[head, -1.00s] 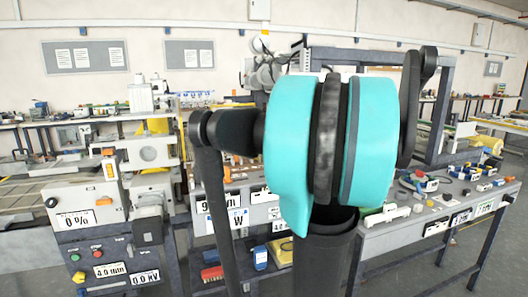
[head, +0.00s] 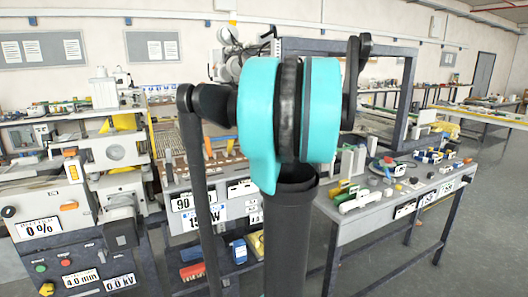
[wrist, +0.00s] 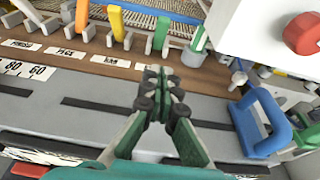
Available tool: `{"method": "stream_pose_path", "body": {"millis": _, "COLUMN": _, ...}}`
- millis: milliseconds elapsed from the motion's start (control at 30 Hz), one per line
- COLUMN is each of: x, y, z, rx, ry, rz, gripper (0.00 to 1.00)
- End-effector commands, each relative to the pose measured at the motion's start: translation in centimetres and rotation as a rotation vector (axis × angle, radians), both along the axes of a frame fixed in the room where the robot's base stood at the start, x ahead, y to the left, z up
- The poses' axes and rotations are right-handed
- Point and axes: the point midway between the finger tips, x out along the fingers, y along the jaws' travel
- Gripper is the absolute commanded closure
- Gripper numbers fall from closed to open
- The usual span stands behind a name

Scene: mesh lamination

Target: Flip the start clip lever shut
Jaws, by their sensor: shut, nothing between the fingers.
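In the wrist view my gripper (wrist: 160,88) is shut and empty, its fingertips together over the grey bench with slots. Beyond it stands a row of coloured levers: an orange lever (wrist: 82,16), a yellow lever (wrist: 116,22), a green lever (wrist: 161,32) and a green-and-white lever (wrist: 197,42). They stick up behind a brown label strip (wrist: 72,58). I cannot tell which one is the start clip lever, as no start label is readable. The fingertips look nearest the green lever, with no clear contact. In the head view my arm hides the gripper.
A blue handle (wrist: 260,122) stands right of my gripper. A white box with a red knob (wrist: 303,33) fills the upper right corner. In the head view a machine with a 0 % display (head: 40,228) stands left, and a grey table (head: 385,200) with small parts stands right.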

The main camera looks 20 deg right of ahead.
Motion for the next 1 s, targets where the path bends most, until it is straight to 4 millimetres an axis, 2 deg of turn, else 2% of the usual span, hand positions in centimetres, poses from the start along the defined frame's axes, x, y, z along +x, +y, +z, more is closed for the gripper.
{"method": "stream_pose_path", "body": {"millis": 100, "x": 2.1, "y": 0.1, "z": -0.6, "rx": 0.0, "ry": 0.001, "rz": 0.003, "gripper": 1.0}}
{"method": "stream_pose_path", "body": {"millis": 367, "x": 6.2, "y": 0.3, "z": -1.6, "rx": -0.001, "ry": 0.001, "rz": 0.003, "gripper": 1.0}}
{"method": "stream_pose_path", "body": {"millis": 500, "x": 7.9, "y": 0.3, "z": -0.4, "rx": 0.0, "ry": 0.0, "rz": 0.001, "gripper": 1.0}}
{"method": "stream_pose_path", "body": {"millis": 700, "x": 9.1, "y": 0.4, "z": 0.3, "rx": -0.001, "ry": 0.0, "rz": 0.001, "gripper": 1.0}}
{"method": "stream_pose_path", "body": {"millis": 1000, "x": 9.2, "y": 0.4, "z": 0.4, "rx": -0.001, "ry": 0.0, "rz": 0.001, "gripper": 1.0}}
